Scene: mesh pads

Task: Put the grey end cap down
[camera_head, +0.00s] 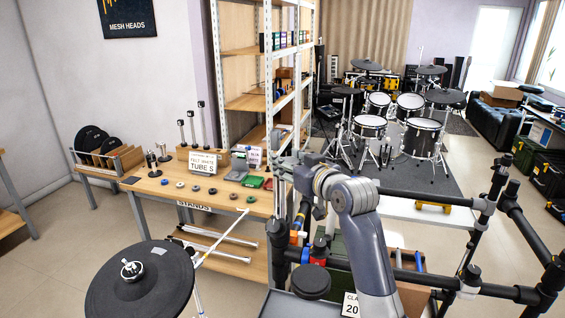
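A jointed grey arm of mine, apparently the right one, rises from the bottom right of centre and bends left. Its end, with the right gripper (290,172), is beside the upright black post of the rack at the table's right end. The fingers are small and partly lost against the post and arm, so I cannot tell whether they are open or hold anything. I cannot make out a grey end cap; it may be hidden or too small. My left gripper is not in view.
A black-tube rack (430,197) stands at right. A round black cymbal pad (140,285) is at front left. A drum kit (370,127) stands behind.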

